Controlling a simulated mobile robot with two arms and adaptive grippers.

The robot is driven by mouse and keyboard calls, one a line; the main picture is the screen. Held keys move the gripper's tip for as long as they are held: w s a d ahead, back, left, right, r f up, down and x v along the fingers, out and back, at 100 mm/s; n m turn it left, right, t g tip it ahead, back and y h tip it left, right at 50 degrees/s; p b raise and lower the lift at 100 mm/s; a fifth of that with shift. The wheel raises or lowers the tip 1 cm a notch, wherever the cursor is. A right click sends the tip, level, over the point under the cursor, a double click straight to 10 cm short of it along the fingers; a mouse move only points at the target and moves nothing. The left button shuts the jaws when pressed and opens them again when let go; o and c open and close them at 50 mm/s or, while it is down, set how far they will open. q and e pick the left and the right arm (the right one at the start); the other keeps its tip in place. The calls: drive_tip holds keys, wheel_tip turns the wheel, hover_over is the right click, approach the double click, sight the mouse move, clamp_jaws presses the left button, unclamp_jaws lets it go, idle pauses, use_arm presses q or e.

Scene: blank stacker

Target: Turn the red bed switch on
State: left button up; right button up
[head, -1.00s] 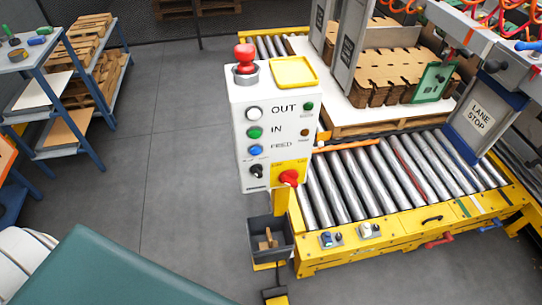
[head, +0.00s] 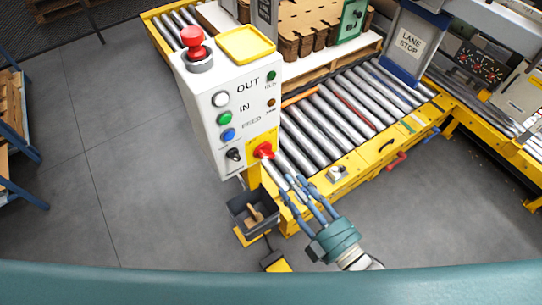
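The red switch (head: 264,151) sits on a yellow plate at the lower right corner of the white control box (head: 205,105). Its exact handle angle is too small to tell. My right gripper (head: 302,185) comes up from the lower right. Its blue fingers are spread with nothing between them. The fingertips are below and right of the red switch, apart from it in the picture, over the conveyor's near left corner. My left gripper is out of view.
A red mushroom button (head: 192,40) and a yellow tray (head: 246,44) top the box. Black knob (head: 233,154) sits left of the switch. A grey bin (head: 238,207) hangs below. The roller conveyor (head: 335,105) lies right.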

sight(269, 156)
drive_tip(key=p+x, duration=0.2)
drive_tip(key=x, duration=0.8)
drive_tip(key=shift+w+a, duration=0.25)
drive_tip(key=shift+w, duration=0.05)
clamp_jaws()
